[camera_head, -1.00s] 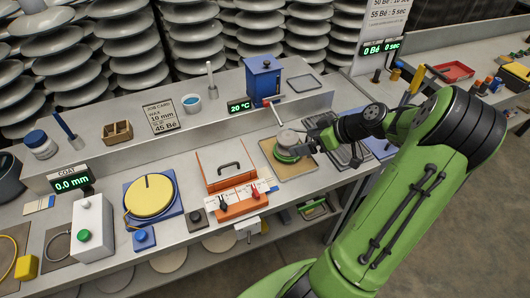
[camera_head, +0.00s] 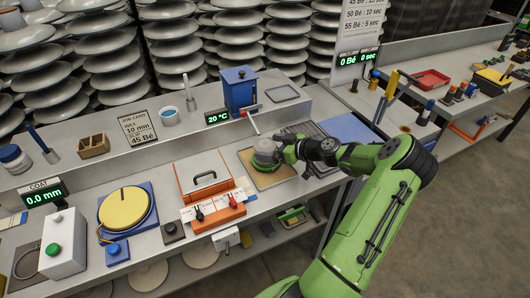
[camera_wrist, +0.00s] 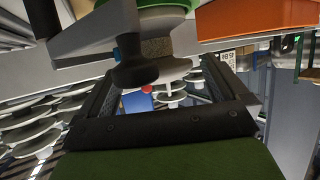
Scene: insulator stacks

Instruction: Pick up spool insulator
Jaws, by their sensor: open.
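A round item with a grey top and green lower part (camera_head: 265,148) stands on the tan mat (camera_head: 262,180) in the head view. I cannot tell for sure whether it is the spool insulator. My gripper (camera_head: 279,152) is right beside it on its right side, partly hidden by my wrist. In the wrist view my gripper (camera_wrist: 165,82) shows two black fingers spread apart. A dark knob-like piece (camera_wrist: 136,68) with a tan textured part above it shows near and between the fingertips. Contact cannot be made out.
An orange case (camera_head: 203,178) lies left of the mat. A blue box with a side handle (camera_head: 239,92) stands on the shelf behind. A dark ribbed tray (camera_head: 318,158) lies to the right. A yellow disc on a blue base (camera_head: 125,207) is further left.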

